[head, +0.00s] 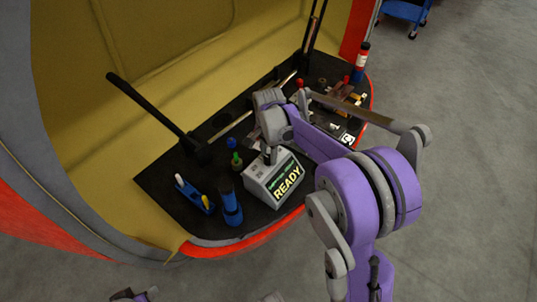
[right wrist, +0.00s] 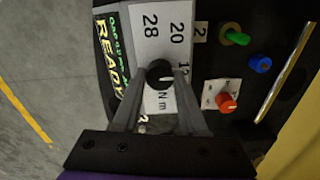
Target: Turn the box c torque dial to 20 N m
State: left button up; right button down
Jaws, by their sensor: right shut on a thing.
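The torque box (head: 273,183) is a pale box with a dark display reading READY in the head view. It stands near the front edge of the black bench top. Its round black dial (right wrist: 159,74) shows in the right wrist view, beside printed 28, 20 and a partly hidden number starting with 1, with "N m" below. A white mark on the dial points right, toward the partly hidden number and away from 20. My right gripper (right wrist: 160,80) is shut on the dial, one finger on each side. In the head view the gripper (head: 271,155) is over the box top.
Green (right wrist: 238,37), blue (right wrist: 260,64) and red (right wrist: 227,102) knobs sit beside the box. A blue cylinder (head: 230,208) and a blue holder (head: 195,197) stand left of it. A long black lever (head: 150,108) rises behind. My right arm hides some of the cluttered right end.

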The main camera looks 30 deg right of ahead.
aim_at(268, 157)
jog(key=shift+n, duration=0.3)
jog(key=n, duration=0.4)
jog(key=shift+n, duration=2.1)
jog(key=shift+c, duration=2.2)
grip_release()
notch_tip(268, 157, up, 11)
jog(key=p, duration=0.1)
